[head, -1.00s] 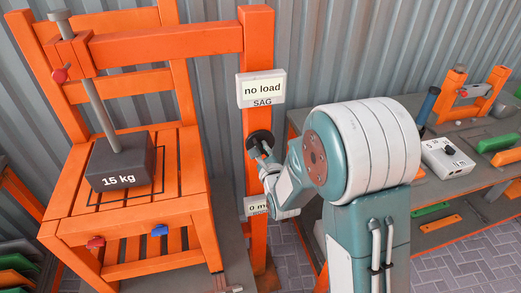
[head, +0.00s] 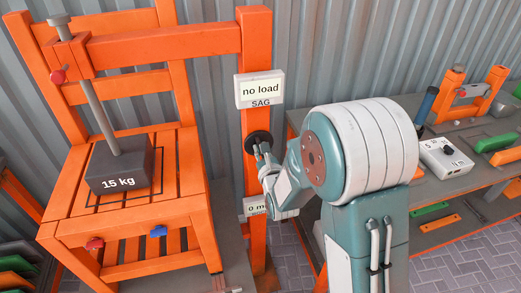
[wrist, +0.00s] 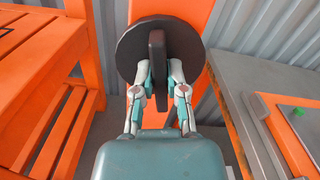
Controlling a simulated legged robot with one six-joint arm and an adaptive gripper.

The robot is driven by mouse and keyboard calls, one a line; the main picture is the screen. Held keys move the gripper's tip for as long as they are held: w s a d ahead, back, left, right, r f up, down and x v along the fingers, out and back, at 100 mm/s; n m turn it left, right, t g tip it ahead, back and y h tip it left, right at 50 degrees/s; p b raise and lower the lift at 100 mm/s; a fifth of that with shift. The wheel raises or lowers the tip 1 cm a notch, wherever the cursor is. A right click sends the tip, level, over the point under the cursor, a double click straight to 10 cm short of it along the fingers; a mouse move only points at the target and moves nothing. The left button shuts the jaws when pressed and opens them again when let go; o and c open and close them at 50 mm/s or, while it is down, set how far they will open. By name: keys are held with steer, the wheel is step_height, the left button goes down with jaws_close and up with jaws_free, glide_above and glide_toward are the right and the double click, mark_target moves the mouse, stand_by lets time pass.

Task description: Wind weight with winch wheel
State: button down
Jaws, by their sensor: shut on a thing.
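The dark winch wheel (head: 257,139) is mounted on the orange post, and it fills the upper middle of the wrist view (wrist: 186,52). A flat grip bar (wrist: 157,50) stands upright across its face. My gripper (wrist: 159,80) is shut on the lower part of this bar, with one finger on each side. In the head view my gripper (head: 262,152) is at the wheel's lower edge. The dark grey 15 kg weight (head: 120,170) rests on the slatted orange chair seat, with a grey rod rising tilted from it to the frame's arm.
A sign (head: 260,90) on the post reads "no load" over "SAG". A lower sign (head: 256,208) reads "0 m" and is partly hidden by my arm. The orange chair (head: 60,215) stands left of the post. A workbench (head: 470,135) with a white control box (head: 446,153) stands at right.

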steer(key=shift+d+f, duration=0.15)
steer(key=shift+f, duration=0.25)
steer(key=c, duration=0.7)
jaws_free()
steer(key=shift+w+f, duration=0.1)
steer(key=shift+w, duration=0.1)
steer(key=s, duration=0.2)
steer(key=s+d, duration=0.1)
steer(key=s, duration=0.4)
steer(key=shift+s+d, duration=0.1)
steer(key=shift+d, duration=0.05)
